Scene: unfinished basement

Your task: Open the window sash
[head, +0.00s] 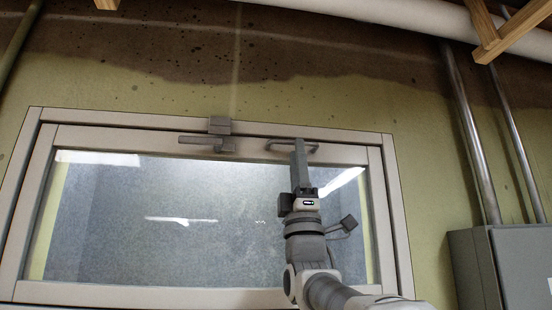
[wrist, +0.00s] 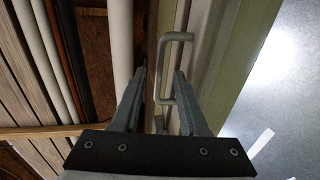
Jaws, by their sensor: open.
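The window sash (head: 130,139) is a pale framed pane with grey glass, set in a wider frame (head: 30,190); it looks closed. On its top rail is a grey U-shaped pull handle (head: 274,144), which also shows in the wrist view (wrist: 178,37). Left of it sits a grey latch (head: 190,140) with a horizontal lever, below a small block (head: 220,126) on the frame. My gripper (head: 299,145) is at the pull handle. In the wrist view my gripper (wrist: 160,74) is open, with part of the handle between its fingers, close to the right one. Contact is unclear.
A grey electrical box (head: 522,265) and metal conduits (head: 468,130) are on the wall at right. A white pipe (head: 400,14) and wooden joists (head: 505,35) run overhead. The wall left of the window is clear.

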